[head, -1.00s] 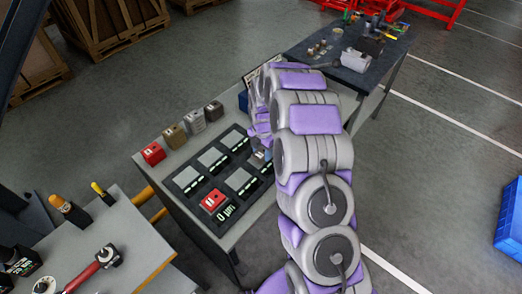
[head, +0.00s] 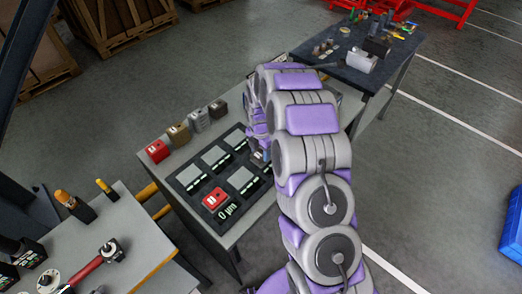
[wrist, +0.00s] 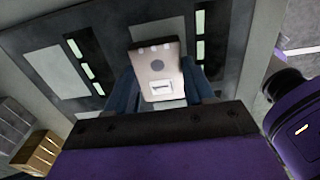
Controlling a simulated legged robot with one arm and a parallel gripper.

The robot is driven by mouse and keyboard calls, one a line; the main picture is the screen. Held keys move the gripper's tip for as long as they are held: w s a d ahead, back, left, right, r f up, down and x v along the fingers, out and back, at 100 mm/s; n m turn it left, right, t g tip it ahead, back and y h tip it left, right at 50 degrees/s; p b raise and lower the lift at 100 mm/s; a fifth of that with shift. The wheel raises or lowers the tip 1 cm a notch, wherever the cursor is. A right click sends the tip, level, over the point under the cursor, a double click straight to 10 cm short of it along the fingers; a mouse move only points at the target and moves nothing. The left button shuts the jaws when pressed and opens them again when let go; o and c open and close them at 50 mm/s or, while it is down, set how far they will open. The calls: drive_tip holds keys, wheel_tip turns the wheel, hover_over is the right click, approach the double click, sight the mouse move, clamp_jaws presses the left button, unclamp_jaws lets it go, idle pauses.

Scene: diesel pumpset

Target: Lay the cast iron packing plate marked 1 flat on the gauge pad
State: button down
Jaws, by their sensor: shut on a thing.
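My gripper (wrist: 160,84) is shut on a small grey-brown plate (wrist: 158,72), gripped between its two blue fingers. The plate has a dark round spot and a pale label; I cannot read its mark. In the head view my gripper (head: 261,157) is over the right part of a black gauge panel (head: 204,209), and the arm hides much of what it holds. The panel carries several grey square pads, one of them here (head: 215,155). I cannot tell whether the held plate touches the panel.
A row of blocks stands along the bench's left edge: red (head: 158,151), brown (head: 179,134), grey (head: 199,119) and dark grey (head: 218,108). A tool bench (head: 130,230) is at front left. Another table (head: 355,78) with small items stands behind.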

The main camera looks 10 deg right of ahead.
drive_tip(key=shift+a+f, duration=0.1)
drive_tip(key=shift+a, duration=0.5)
drive_tip(key=shift+d+f, duration=0.4)
drive_tip(key=shift+f, duration=0.2)
drive_tip(key=c, duration=0.8)
unclamp_jaws()
drive_tip(key=o, duration=0.5)
drive_tip(key=shift+a, duration=0.3)
drive_tip(key=shift+d, duration=0.1)
drive_tip(key=shift+r, duration=0.5)
drive_tip(key=r+p, duration=0.1)
drive_tip(key=r, duration=0.7)
drive_tip(key=r+p, duration=0.1)
drive_tip(key=r, duration=0.7)
drive_tip(key=shift+w+a+r+p, duration=0.1)
drive_tip(key=shift+a+r+p, duration=0.1)
drive_tip(key=shift+p, duration=0.1)
